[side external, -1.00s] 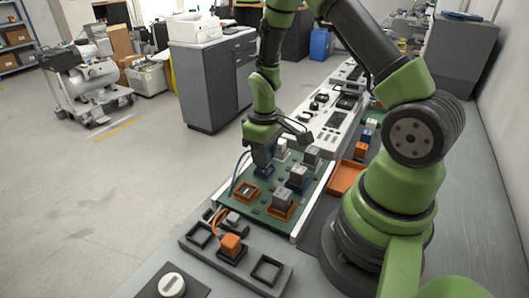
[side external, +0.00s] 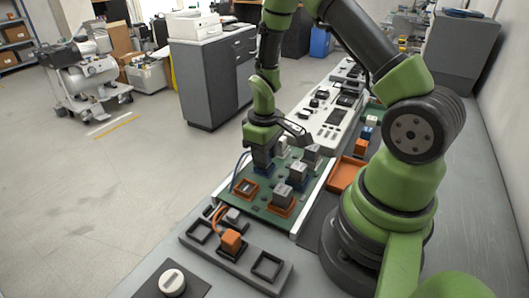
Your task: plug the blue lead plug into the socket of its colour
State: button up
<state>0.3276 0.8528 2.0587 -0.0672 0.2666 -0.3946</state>
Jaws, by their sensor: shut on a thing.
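My gripper (side external: 263,158) points down over the far left part of the green board (side external: 226,196), its jaws closed. The blue lead (side external: 238,171) curves up from the board's left side to the jaws, so the blue plug is between them. The plug is mostly hidden by the fingers. A blue patch (side external: 263,169) shows right under the fingertips; I cannot tell whether it is plug or socket frame, nor whether the plug is seated. Another blue-framed socket (side external: 298,186), to the right, holds a grey block.
An empty orange-framed socket (side external: 245,188) lies in front of the gripper. Grey blocks (side external: 283,194) stand close on its right. An orange plug (side external: 231,240) with its lead sits in the front rack (side external: 203,245). An orange tray (side external: 345,174) is right of the board.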

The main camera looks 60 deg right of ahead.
jog(key=shift+f, duration=0.25)
jog(key=o, duration=1.3)
jog(key=shift+r, duration=3.5)
jog(key=shift+r, duration=0.1)
jog(key=s+a+r+m+t, duration=0.1)
jog(key=a+r+t, duration=0.15)
jog(key=r, duration=0.35)
jog(key=s+a+r+m+t, duration=0.1)
jog(key=a+r, duration=0.2)
jog(key=r, duration=0.3)
jog(key=s+a+r+t, duration=0.1)
jog(key=s+a+r, duration=0.1)
jog(key=s, duration=0.1)
jog(key=s+a+r+m+t+y, duration=0.1)
jog(key=s+a+r, duration=0.1)
jog(key=s+r, duration=0.1)
jog(key=s+a+r+m+t+y, duration=0.1)
jog(key=s+a+r, duration=0.1)
jog(key=s+r, duration=0.1)
jog(key=shift+s+a+t, duration=0.15)
jog(key=shift+s+t, duration=0.2)
jog(key=shift+s, duration=0.25)
